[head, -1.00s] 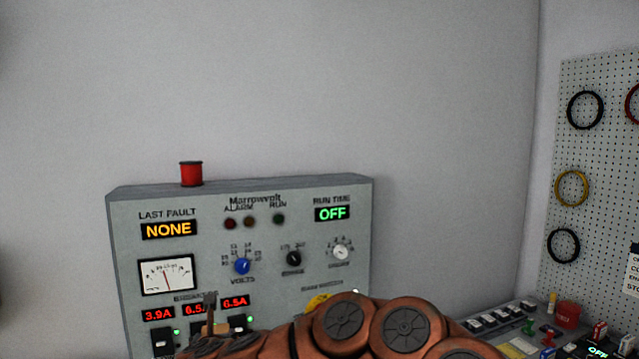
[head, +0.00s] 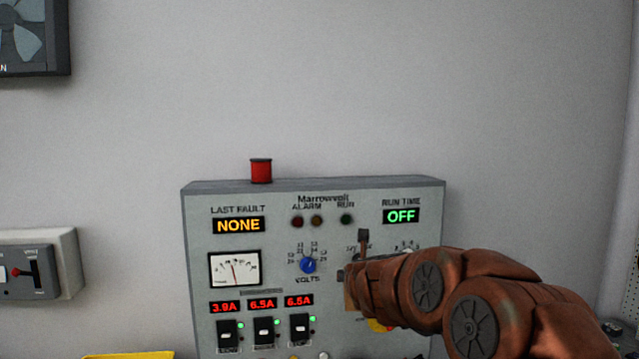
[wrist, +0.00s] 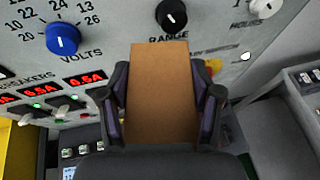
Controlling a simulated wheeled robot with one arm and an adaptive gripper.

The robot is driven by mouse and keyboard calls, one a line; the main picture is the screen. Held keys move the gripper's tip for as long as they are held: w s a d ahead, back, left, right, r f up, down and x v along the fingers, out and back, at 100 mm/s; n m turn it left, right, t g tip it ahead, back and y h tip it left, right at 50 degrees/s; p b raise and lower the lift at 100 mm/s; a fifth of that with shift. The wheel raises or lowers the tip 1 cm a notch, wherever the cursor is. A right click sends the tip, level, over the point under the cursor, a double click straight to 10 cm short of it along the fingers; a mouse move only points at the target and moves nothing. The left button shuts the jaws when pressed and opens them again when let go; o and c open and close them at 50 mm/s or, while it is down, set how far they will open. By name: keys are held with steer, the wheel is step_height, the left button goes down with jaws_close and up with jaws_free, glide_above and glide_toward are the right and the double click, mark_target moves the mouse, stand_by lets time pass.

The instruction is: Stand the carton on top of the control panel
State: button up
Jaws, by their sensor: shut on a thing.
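The carton (wrist: 160,95) is a plain brown box, held between the two fingers of my gripper (wrist: 163,100) in the wrist view. In the head view my gripper (head: 357,268) is in front of the control panel (head: 200,290), below the panel's top edge and right of the blue volts knob. Only a small tan part of the carton (head: 350,294) seems to show there; my arm hides the rest. The grey panel stands upright.
A red spool (head: 261,171) stands on the panel's top, left of its middle. The top right of it is bare. A switch box (head: 62,262) and a fan unit (head: 32,38) are on the wall at left. Something yellow (head: 128,355) lies at the bottom left.

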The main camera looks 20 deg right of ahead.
steer(key=shift+w+d+r, duration=0.1)
steer(key=shift+d+r, duration=0.5)
steer(key=shift+d, duration=0.15)
steer(key=shift+d+r, duration=0.15)
steer(key=shift+r, duration=0.35)
steer(key=shift+d, duration=0.15)
